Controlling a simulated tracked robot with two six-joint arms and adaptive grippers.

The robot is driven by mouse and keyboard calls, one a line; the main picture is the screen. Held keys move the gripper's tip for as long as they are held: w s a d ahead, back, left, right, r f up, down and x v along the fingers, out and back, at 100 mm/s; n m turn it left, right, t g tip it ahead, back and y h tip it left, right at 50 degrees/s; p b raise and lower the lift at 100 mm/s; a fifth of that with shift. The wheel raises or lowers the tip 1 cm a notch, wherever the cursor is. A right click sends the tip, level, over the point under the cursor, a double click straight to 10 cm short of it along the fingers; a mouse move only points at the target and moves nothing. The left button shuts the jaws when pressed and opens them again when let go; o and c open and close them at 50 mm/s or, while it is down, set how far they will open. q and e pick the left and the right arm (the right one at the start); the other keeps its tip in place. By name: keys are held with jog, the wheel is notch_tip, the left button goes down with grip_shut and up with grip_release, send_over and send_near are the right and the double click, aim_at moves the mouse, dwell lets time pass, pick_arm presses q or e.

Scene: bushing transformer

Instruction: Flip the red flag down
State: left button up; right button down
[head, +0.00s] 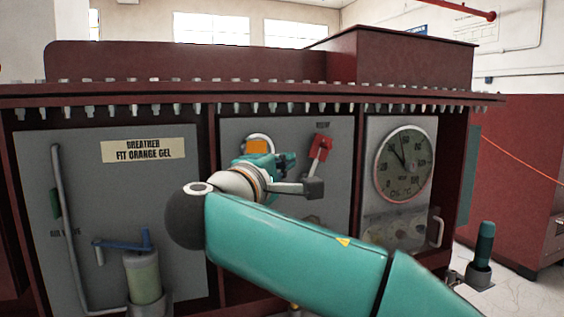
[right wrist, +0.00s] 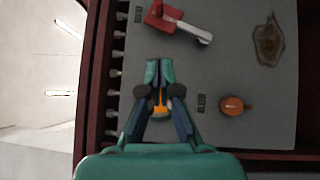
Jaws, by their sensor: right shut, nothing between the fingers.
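The red flag (head: 321,143) is on the grey middle panel of the transformer, to the right of the orange window gauge. My right gripper (head: 287,162) is shut and empty, left of and a little lower than the flag in the head view. In the right wrist view its closed fingertips (right wrist: 160,66) are apart from the flag, which lies above them in that picture. My left gripper is not in view.
The orange window gauge (head: 256,146) is partly behind my right gripper. A round orange knob (right wrist: 232,106) is on the same panel. A large dial gauge (head: 404,164) is to the right. A breather (head: 143,277) with a blue handle is at lower left.

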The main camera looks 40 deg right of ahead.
jog(key=p, duration=0.2)
send_near(321, 146)
jog(key=w+d, duration=0.2)
jog(key=w, duration=0.2)
jog(key=shift+s+d+r, duration=0.1)
jog(key=shift+s+d, duration=0.25)
jog(key=shift+d, duration=0.2)
jog(key=shift+s+d+r, duration=0.1)
jog(key=shift+s+d, duration=0.2)
jog(key=shift+d, duration=0.25)
jog(key=shift+s+d, duration=0.1)
jog(key=shift+d, duration=0.4)
jog(key=shift+a, duration=0.1)
